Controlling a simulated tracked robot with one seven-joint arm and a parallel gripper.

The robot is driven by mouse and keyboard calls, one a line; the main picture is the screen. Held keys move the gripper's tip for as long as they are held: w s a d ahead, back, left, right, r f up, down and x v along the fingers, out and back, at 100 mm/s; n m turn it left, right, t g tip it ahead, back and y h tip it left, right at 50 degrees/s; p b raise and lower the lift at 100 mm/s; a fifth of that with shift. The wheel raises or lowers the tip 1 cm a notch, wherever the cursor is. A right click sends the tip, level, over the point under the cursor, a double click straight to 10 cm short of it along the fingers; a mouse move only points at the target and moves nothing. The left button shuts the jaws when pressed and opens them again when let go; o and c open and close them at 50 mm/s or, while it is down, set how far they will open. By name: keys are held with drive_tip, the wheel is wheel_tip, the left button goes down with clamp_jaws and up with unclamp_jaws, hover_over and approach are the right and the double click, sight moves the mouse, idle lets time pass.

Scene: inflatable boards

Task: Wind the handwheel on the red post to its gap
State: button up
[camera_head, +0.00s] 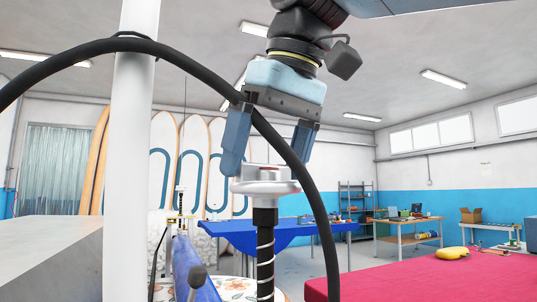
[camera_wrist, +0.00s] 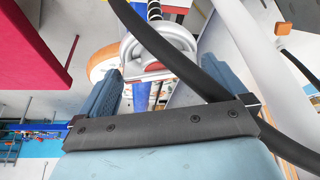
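The handwheel (camera_head: 265,187) is a silver-white wheel with a reddish patch at its hub, on top of a dark post (camera_head: 265,245) with a white spiral stripe. In the wrist view the handwheel (camera_wrist: 172,47) shows as a silver rim with a red patch. No plainly red post shows, and I cannot make out the gap. My gripper (camera_head: 267,165) is open above the wheel, its fingers spread to either side of the rim. It also shows in the wrist view (camera_wrist: 163,74), with nothing shut between the fingers. I cannot tell whether a fingertip touches the rim.
A black hose (camera_head: 322,215) arcs close past the right finger and the wheel; I cannot tell whether it is mine. A red surface (camera_head: 430,280) lies at the right. A blue-covered table (camera_head: 270,235) and upright boards (camera_head: 190,160) stand behind. A workbench (camera_head: 408,238) is farther back.

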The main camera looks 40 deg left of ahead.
idle(0.3)
drive_tip(key=v, duration=1.3)
drive_tip(key=shift+r, duration=0.3)
drive_tip(key=shift+d, duration=0.1)
drive_tip(key=w+d+f+m+t+h, duration=0.1)
drive_tip(key=w+d+f+m+t, duration=0.2)
drive_tip(key=w+d+f+m, duration=1.05)
drive_tip(key=w+d+f, duration=0.3)
drive_tip(key=d+f, duration=0.5)
drive_tip(key=d, duration=0.1)
drive_tip(key=w+d+f+n+t+h, duration=0.1)
drive_tip(key=w+d+f, duration=0.3)
drive_tip(key=d+f, duration=0.5)
drive_tip(key=shift+w+d+h, duration=0.3)
drive_tip(key=shift+d, duration=0.5)
drive_tip(key=s+d+f+m, duration=0.1)
drive_tip(key=d+f, duration=0.2)
drive_tip(key=f, duration=0.2)
drive_tip(key=s+d+f+m+h, duration=0.1)
drive_tip(key=s+d+f, duration=0.1)
drive_tip(key=f, duration=0.3)
drive_tip(key=s+d+f+m+t, duration=0.1)
drive_tip(key=s+d+f, duration=0.1)
drive_tip(key=d+f, duration=0.2)
drive_tip(key=shift+s+d+f+m+h, duration=0.2)
drive_tip(key=shift+d+f+m+h, duration=0.2)
drive_tip(key=shift+d, duration=0.1)
drive_tip(key=shift+c, duration=0.2)
